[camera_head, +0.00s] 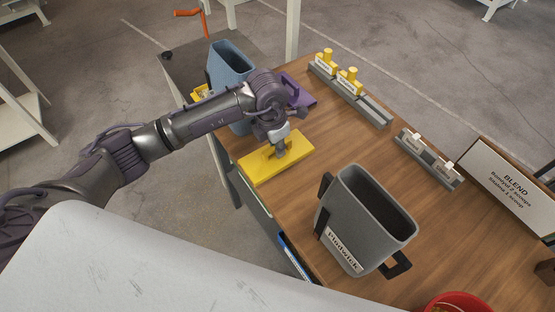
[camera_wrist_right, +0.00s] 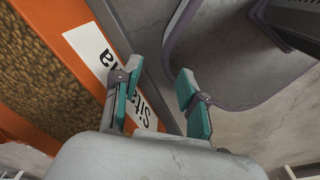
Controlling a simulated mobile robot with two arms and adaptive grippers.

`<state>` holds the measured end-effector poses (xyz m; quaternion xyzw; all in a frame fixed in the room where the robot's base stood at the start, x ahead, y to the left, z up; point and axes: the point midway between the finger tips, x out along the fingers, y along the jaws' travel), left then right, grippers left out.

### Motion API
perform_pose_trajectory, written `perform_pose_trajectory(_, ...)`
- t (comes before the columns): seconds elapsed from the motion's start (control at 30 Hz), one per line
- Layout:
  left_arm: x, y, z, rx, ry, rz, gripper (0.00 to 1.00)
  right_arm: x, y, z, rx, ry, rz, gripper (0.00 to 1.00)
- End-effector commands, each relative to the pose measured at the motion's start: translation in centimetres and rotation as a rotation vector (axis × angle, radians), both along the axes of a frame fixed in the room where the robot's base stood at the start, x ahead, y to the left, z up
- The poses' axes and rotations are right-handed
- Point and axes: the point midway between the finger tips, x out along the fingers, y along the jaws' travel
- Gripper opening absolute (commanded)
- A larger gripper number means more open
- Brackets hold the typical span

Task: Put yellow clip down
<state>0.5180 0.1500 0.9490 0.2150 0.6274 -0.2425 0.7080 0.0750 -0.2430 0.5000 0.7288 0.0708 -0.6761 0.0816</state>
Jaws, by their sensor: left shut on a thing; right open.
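My left gripper (camera_head: 280,138) reaches in from the left and is shut just above a flat yellow plate (camera_head: 295,152) at the table's left edge. A small yellow piece, seemingly the yellow clip (camera_head: 269,153), shows at its fingertips. It blends with the plate, so I cannot tell whether it touches it. Two other yellow clips, one nearer (camera_head: 349,78) and one farther (camera_head: 325,62), stand upright with labels in a grey rack (camera_head: 372,108). In the right wrist view my right gripper (camera_wrist_right: 160,98) is open and empty, with teal finger pads.
A grey bin with black handles (camera_head: 360,225) stands right of the yellow plate. A blue bin (camera_head: 230,65) is behind my left arm. White clips (camera_head: 415,140) sit in a second rack, near a BLEND sign (camera_head: 510,188). An orange pellet container (camera_wrist_right: 75,40) is beside my right gripper.

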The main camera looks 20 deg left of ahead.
Motion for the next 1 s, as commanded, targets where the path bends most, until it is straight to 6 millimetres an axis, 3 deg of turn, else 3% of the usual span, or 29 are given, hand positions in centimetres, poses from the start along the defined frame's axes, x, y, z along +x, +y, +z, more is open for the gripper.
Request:
perform_pose_trajectory(0.3, 0.0, 0.0, -4.8, -0.001, -0.001, -0.001, 0.0, 1.3, 0.7, -3.0, 0.01, -0.021, -0.002, 0.43)
perform_pose_trajectory(0.7, 0.0, 0.0, -5.1, -0.001, -0.002, -0.002, 0.0, 1.2, 1.4, -3.2, 0.018, -0.021, -0.002, 0.43)
perform_pose_trajectory(0.73, 0.0, 0.0, -5.0, 0.0, -0.001, -0.002, 0.18, 1.2, 1.4, -3.1, 0.018, -0.02, -0.003, 0.43)
perform_pose_trajectory(0.87, 0.0, 0.0, -4.9, 0.0, -0.001, -0.002, 0.4, 1.1, 1.1, -3.1, 0.014, -0.018, -0.001, 0.43)
perform_pose_trajectory(1.0, 0.0, 0.0, -4.9, 0.0, -0.001, -0.002, 0.4, 1.1, 0.8, -3.1, 0.011, -0.017, 0.001, 0.43)
